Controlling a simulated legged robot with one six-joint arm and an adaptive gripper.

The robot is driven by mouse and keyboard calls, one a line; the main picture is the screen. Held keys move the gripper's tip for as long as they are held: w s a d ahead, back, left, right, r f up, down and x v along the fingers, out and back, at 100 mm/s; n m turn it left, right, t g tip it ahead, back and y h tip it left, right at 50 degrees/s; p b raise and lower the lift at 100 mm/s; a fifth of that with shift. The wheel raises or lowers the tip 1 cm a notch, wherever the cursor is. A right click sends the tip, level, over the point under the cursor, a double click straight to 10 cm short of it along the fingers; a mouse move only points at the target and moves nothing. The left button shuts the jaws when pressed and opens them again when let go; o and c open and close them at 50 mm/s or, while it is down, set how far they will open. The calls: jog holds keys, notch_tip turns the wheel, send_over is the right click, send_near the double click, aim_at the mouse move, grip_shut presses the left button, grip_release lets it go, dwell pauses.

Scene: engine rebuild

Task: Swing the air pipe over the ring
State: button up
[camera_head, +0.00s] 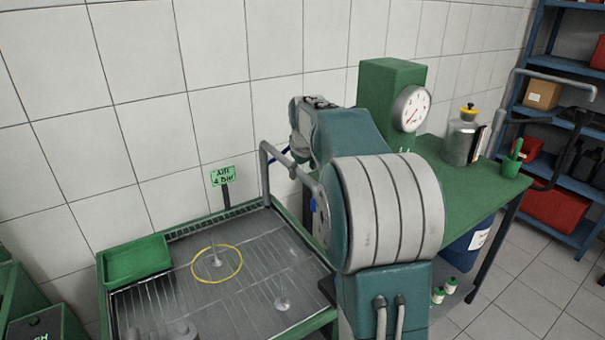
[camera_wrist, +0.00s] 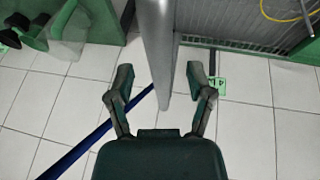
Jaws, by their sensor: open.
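The grey air pipe (camera_head: 264,175) rises at the basin's right back corner and bends over towards my arm in the head view. In the wrist view the pipe (camera_wrist: 155,40) runs down from the top edge, and its lower end lies between my fingers. My gripper (camera_wrist: 161,82) is open, with a finger on each side of the pipe and visible gaps. I cannot tell how deep the pipe sits between them. The yellow ring (camera_head: 238,275) lies on the ribbed basin floor, left of the pipe. Part of the ring (camera_wrist: 285,19) shows at the wrist view's top right. My arm hides the gripper in the head view.
A green tray (camera_head: 137,262) sits at the basin's left. A small green sign (camera_head: 222,176) stands at its back. Clear small pieces stand inside the ring and to its right. A green bench (camera_head: 460,185) with a gauge (camera_head: 411,108) is at right. A blue bar (camera_wrist: 95,137) crosses the wrist view.

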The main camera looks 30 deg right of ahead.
jog(key=shift+x, duration=0.95)
grip_shut()
jog(key=shift+a, duration=0.15)
